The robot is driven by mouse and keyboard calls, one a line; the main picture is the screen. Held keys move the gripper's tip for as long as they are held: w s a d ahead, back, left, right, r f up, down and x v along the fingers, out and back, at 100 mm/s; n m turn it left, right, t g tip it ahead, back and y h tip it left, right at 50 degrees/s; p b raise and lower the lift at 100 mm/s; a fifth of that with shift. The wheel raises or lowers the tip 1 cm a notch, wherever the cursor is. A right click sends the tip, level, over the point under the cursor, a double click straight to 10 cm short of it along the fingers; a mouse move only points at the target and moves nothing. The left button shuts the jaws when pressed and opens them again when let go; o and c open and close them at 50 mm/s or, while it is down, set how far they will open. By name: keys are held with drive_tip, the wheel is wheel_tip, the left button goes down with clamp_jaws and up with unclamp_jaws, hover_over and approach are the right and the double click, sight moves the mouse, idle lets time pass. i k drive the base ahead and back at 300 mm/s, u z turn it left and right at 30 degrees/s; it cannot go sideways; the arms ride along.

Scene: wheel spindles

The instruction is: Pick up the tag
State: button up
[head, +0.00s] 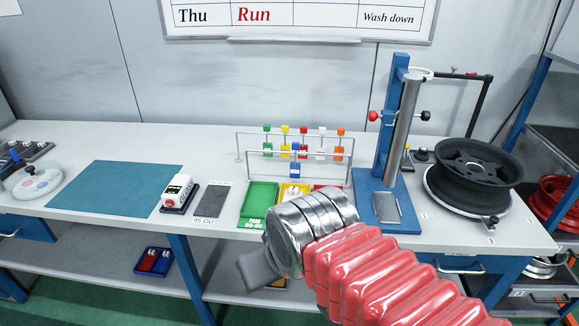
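Small coloured tags hang on a wire rack at the middle of the bench. A green tag (267,141), a yellow tag (285,141), a red tag (304,142), a white tag (322,145) and an orange tag (340,145) hang along the rear rail. A blue tag (295,167) hangs on the front rail. I cannot tell which one is the task's tag. My gripper (252,272) is in front of the bench edge, below and apart from the rack. Its fingers are dark and seen from behind, so their opening is hidden.
Green (252,215), yellow (283,189) and red trays lie before the rack, partly hidden by my arm. A blue press stand (381,165) and a dark wheel (470,170) stand at right. A white-red device (177,190) and a bare teal mat (110,188) are left.

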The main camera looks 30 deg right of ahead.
sight(295, 168)
drive_tip(key=z, duration=0.1)
drive_tip(key=i, duration=1)
drive_tip(key=u, duration=0.1)
